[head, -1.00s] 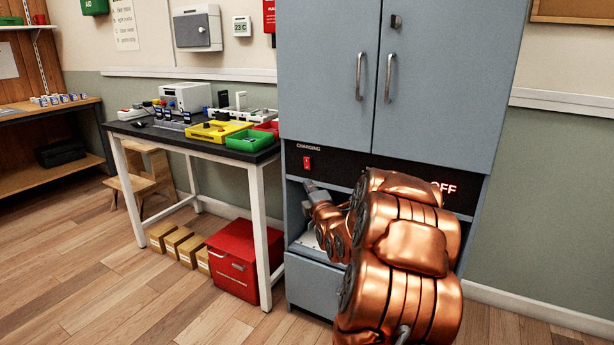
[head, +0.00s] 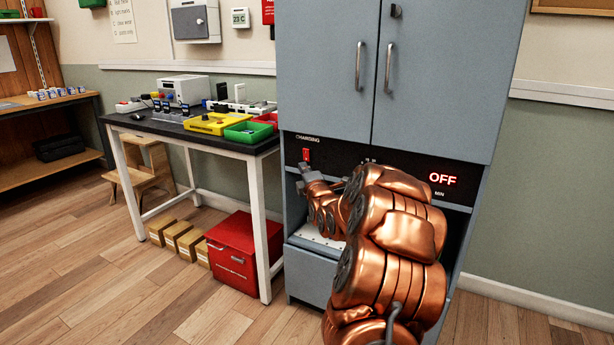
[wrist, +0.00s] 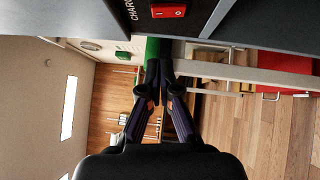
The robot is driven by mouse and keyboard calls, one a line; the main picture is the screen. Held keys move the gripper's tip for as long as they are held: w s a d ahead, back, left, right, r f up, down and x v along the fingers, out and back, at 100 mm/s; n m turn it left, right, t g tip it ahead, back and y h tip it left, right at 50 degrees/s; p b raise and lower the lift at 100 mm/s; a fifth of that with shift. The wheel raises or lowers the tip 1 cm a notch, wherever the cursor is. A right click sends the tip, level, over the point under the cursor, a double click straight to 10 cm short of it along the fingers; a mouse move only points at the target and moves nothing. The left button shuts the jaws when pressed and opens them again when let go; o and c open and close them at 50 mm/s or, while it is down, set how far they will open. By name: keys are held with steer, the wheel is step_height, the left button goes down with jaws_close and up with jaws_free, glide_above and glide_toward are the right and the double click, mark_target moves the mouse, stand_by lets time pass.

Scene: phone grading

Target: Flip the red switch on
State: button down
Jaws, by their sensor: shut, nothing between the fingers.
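The red switch (head: 306,155) sits at the left end of the black panel under the "CHARGING" label on the grey cabinet. In the wrist view the red switch (wrist: 168,11) shows at the top, beyond and above the fingertips. The panel's display (head: 442,179) reads OFF in red. My gripper (head: 303,167) is just below the switch in the head view; whether it touches cannot be told there. In the wrist view my gripper (wrist: 163,66) is shut and empty, its fingertips apart from the switch in the picture.
The open bay below the panel has a light shelf (head: 318,240). A black-topped table (head: 200,137) with trays and devices stands left of the cabinet. A red drawer box (head: 235,252) and several cardboard boxes are on the floor. Floor in front is clear.

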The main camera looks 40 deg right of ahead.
mark_target(303, 151)
steer(key=shift+w+d+r+b, duration=0.25)
steer(key=shift+w+d+b, duration=0.05)
steer(key=shift+w+d, duration=1.1)
steer(key=shift+w+d+r+b, duration=0.2)
steer(key=shift+w+d+b, duration=0.1)
steer(key=shift+w+d, duration=1.05)
steer(key=shift+s+d, duration=0.2)
